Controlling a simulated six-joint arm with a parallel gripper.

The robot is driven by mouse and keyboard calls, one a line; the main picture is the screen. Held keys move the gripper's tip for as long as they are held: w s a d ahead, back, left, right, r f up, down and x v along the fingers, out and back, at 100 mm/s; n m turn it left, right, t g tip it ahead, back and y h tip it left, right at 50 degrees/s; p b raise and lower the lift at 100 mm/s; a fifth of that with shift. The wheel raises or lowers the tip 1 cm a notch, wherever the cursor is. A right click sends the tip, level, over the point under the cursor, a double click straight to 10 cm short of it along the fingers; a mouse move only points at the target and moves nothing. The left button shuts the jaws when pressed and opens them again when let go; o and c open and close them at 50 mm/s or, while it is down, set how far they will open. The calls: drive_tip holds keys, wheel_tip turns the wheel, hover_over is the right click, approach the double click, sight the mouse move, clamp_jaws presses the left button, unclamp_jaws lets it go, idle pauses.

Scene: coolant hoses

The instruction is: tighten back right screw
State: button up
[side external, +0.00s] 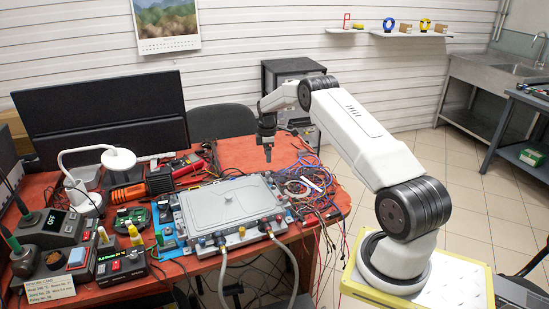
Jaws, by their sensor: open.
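The back right screw is too small to make out.
Tangled coloured wires (312,185) lie right of the unit. A white lamp (84,195), a soldering station (50,228) and a small instrument (122,265) crowd the left. Tools and a dark monitor (105,115) stand behind. The lid's top is clear.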

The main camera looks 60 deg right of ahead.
sight(268, 172)
drive_tip(key=shift+f, duration=0.1)
drive_tip(key=shift+f, duration=3.75)
clamp_jaws()
